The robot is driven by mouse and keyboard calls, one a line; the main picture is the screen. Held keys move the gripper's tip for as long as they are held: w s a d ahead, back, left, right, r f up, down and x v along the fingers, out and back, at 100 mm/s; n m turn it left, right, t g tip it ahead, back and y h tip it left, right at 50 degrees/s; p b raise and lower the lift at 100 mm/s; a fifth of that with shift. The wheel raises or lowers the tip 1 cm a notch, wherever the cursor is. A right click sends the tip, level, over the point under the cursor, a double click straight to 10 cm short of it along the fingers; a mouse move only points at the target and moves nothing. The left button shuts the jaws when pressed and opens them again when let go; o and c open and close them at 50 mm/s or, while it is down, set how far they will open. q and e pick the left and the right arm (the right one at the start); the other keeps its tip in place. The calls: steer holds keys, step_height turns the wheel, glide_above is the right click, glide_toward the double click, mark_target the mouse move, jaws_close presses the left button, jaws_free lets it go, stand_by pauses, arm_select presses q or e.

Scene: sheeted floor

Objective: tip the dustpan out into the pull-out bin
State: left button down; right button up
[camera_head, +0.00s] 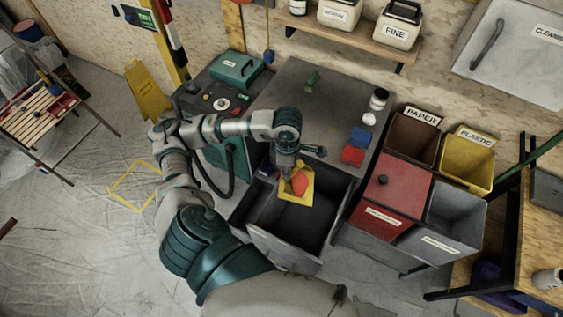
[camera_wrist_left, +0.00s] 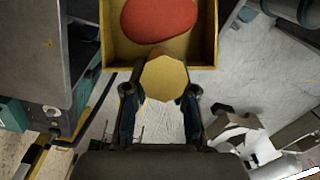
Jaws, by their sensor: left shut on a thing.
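The yellow dustpan (camera_head: 305,194) is over the back part of the open pull-out bin (camera_head: 262,221), a dark, deep drawer under the grey workbench. A red rounded lump (camera_head: 299,183) lies in the pan. My left gripper (camera_head: 285,167) comes down from above at the pan's back end. In the left wrist view my left gripper (camera_wrist_left: 160,90) is shut on the dustpan's handle (camera_wrist_left: 165,79). The pan (camera_wrist_left: 206,50) and the red lump (camera_wrist_left: 160,18) show at the top there. The bin's floor looks dark, and my arm and the pan hide part of it. My right gripper is not in view.
The grey workbench (camera_head: 315,110) stands behind the bin, with a red block (camera_head: 352,156) and a blue block (camera_head: 362,136) on it. Brown, yellow, red and grey sorting bins stand to the right. A yellow floor sign (camera_head: 148,95) stands at the left. The sheeted floor at left is mostly clear.

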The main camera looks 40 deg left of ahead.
arm_select(q)
steer(key=shift+w+d+g+y+p, duration=0.7)
steer(key=shift+d+y+p, duration=0.3)
steer(key=shift+p, duration=1.3)
steer(key=shift+w+d+g+y+p, duration=0.65)
steer(key=shift+d+y+p, duration=0.3)
steer(key=shift+p, duration=1.3)
steer(key=shift+w+d+f+g+y, duration=0.2)
steer(key=shift+w+d+g+y, duration=0.15)
steer(key=shift+d+y, duration=0.15)
steer(key=shift+w+d+f+g+y, duration=0.2)
steer(key=shift+w+d+y, duration=0.15)
steer(key=shift+d, duration=0.1)
steer(key=shift+w+d+f+g+y, duration=0.15)
steer(key=shift+w+d+g+y, duration=0.3)
steer(key=shift+d+y, duration=0.15)
